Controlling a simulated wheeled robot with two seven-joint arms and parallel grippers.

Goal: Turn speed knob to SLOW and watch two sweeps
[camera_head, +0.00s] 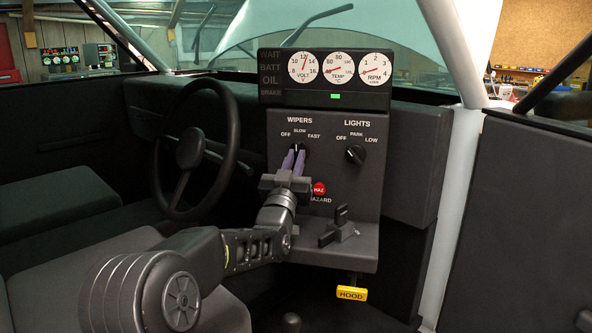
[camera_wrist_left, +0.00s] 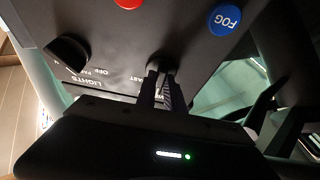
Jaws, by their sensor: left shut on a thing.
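The WIPERS speed knob (camera_head: 303,149) is a dark round knob on the black centre panel (camera_head: 325,215), labelled OFF, SLOW and FAST. A small pale mark shows at its top, below SLOW, but the fingers hide much of the knob. My left gripper (camera_head: 294,157) reaches in from below, its two purple-grey fingers shut on the knob. In the left wrist view the fingertips (camera_wrist_left: 161,70) meet the panel at the knob, which is mostly hidden. Dark narrow bars (camera_head: 305,24) show beyond the windshield; I cannot tell whether they move. My right gripper is not in view.
A blue FOG button (camera_wrist_left: 224,19) shows in the wrist view. The steering wheel (camera_head: 236,150) stands left; levers (camera_head: 340,228) and a yellow HOOD handle (camera_head: 352,294) sit lower.

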